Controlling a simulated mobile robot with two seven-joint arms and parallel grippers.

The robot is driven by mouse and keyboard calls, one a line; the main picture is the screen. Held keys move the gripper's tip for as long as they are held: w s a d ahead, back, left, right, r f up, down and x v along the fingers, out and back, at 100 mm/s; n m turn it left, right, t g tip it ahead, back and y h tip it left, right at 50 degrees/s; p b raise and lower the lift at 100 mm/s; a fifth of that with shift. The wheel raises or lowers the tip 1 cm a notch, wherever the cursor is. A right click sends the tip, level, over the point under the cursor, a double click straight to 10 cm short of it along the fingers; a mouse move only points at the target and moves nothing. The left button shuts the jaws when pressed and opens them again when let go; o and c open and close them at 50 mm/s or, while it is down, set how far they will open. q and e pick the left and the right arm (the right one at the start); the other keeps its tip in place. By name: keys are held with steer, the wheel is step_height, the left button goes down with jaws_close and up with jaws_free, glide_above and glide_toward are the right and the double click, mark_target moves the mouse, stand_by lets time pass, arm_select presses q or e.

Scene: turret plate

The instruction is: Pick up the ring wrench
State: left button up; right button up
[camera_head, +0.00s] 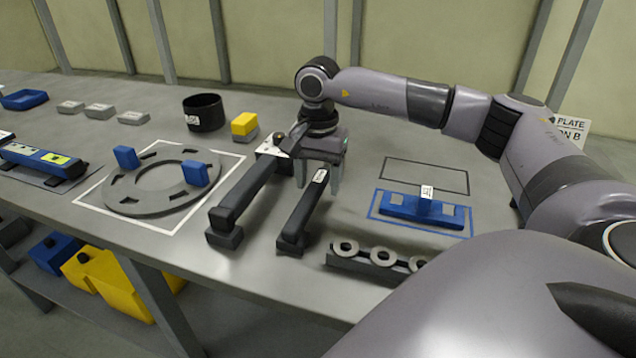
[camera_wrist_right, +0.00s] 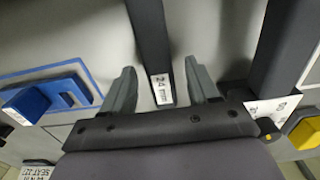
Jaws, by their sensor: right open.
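Two dark bar-handled tools lie side by side on the grey table, raised on small blocks. The shorter one (camera_head: 303,214) carries a white label reading "24 mm", and it also shows in the right wrist view (camera_wrist_right: 150,40). The longer one (camera_head: 243,192) lies to its left with a white labelled head; its bar shows at the right of the wrist view (camera_wrist_right: 285,50). I cannot tell for sure which is the ring wrench. My right gripper (camera_head: 318,184) is open, its fingers (camera_wrist_right: 160,68) on either side of the shorter bar, apart from it. My left gripper is out of view.
A grey ring plate (camera_head: 125,196) with blue blocks lies left. A black cup (camera_head: 204,113) and yellow block (camera_head: 244,124) stand behind. A blue fixture (camera_head: 420,208) lies right, and a rack with metal rings (camera_head: 345,263) sits near the front edge.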

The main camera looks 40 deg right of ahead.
steer(key=shift+f, duration=0.8)
jaws_close()
steer(key=shift+w+r, duration=0.1)
stand_by(0.7)
